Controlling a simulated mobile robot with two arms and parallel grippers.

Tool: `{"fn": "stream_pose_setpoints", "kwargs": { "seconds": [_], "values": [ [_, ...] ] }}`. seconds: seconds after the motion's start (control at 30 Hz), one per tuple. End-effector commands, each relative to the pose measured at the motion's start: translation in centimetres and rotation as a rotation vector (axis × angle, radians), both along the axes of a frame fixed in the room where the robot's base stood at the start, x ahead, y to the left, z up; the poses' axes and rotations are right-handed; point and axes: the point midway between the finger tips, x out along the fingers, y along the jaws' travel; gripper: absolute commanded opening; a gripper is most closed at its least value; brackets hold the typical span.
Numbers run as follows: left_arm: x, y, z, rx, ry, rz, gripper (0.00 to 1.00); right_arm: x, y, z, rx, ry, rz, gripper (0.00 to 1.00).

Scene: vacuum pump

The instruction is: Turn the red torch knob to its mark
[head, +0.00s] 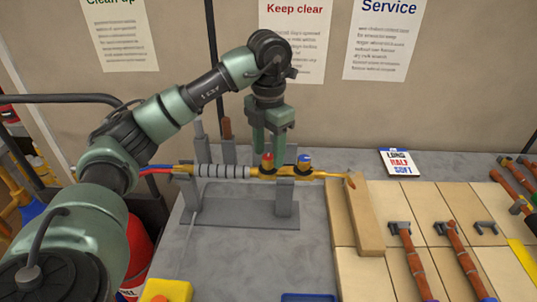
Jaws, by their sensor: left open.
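The brass torch (325,174) lies level across a grey stand (285,205), with a ribbed grey grip (222,171) and red and blue hoses at its left end. Its red knob (267,161) stands on top, just left of a blue knob (304,160). My left gripper (269,151) points down over the red knob, its green fingers open. The fingertips are at about the height of the knob; I cannot tell whether they touch it. The knob's mark is too small to make out. My right gripper is out of view.
Wooden boards (455,205) with several brown-handled tools fill the right side. A yellow block (166,290) and a blue tray edge (308,297) are at the front. The grey bench before the stand is clear.

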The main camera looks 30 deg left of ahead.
Motion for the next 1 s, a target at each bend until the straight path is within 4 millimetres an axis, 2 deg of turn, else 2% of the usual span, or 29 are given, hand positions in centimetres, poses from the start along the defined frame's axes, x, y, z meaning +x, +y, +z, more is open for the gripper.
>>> {"fn": "stream_pose_setpoints", "kwargs": {
  "seconds": [0.2, 0.4, 1.0],
  "values": [
    [0.1, 0.1, 4.0, 0.001, -0.005, 0.002, 0.5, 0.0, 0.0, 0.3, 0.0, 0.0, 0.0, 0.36],
    [0.0, 0.0, 6.0, 0.001, -0.002, 0.002, 0.5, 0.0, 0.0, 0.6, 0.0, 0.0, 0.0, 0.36],
    [0.0, 0.0, 6.4, 0.0, 0.0, 0.001, 0.5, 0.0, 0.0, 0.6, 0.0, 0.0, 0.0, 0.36]
  ]
}}
